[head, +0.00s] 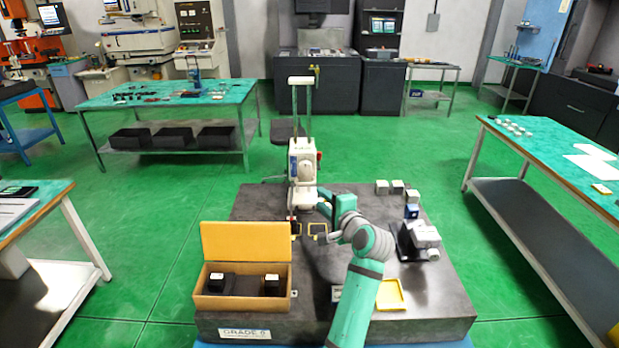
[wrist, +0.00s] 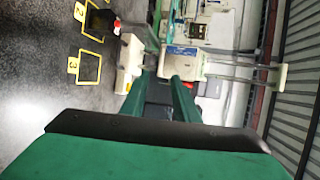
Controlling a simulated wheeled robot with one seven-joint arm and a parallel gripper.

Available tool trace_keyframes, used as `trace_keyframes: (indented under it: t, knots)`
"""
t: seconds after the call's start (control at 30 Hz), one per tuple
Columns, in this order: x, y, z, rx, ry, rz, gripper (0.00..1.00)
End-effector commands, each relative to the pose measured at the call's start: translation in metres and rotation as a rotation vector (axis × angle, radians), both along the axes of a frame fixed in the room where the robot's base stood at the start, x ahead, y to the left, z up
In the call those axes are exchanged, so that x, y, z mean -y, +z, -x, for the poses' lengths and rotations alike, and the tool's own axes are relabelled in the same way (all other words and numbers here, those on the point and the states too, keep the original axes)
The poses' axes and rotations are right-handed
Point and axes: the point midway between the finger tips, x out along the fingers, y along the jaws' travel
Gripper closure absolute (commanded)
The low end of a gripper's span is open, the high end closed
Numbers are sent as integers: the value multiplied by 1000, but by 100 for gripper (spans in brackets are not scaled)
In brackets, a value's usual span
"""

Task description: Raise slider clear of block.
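The slider (head: 302,164) is the white body of a height gauge, with two upright posts rising above it. In the wrist view its white housing (wrist: 188,66) with a blue label lies just beyond the fingers. My gripper (head: 324,208) is close to the lower right of the gauge in the head view. In the wrist view the two green fingers (wrist: 166,88) reach to the gauge with a dark gap between them; whether they grip anything is unclear. A small dark block (wrist: 103,22) sits at the yellow square marked 2, beside the gauge's lower white part. Their contact cannot be made out.
The dark surface plate (head: 330,290) carries an open box (head: 243,303) with dark blocks at left. A grey vise-like device (head: 420,240), small blocks (head: 397,187) and a yellow tray (head: 391,294) stand at right. An empty yellow square (wrist: 90,68) is marked 3.

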Motion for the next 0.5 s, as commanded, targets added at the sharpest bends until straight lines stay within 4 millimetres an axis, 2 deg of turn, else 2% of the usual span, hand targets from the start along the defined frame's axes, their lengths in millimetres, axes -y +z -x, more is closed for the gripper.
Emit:
trace_keyframes:
  t: [0.13,0.27,0.5]
  knots:
    - [-2,0,-4,0,2,0,72]
    - [-9,-3,-16,0,4,-2,72]
    - [-27,-12,-55,-2,6,-1,72]
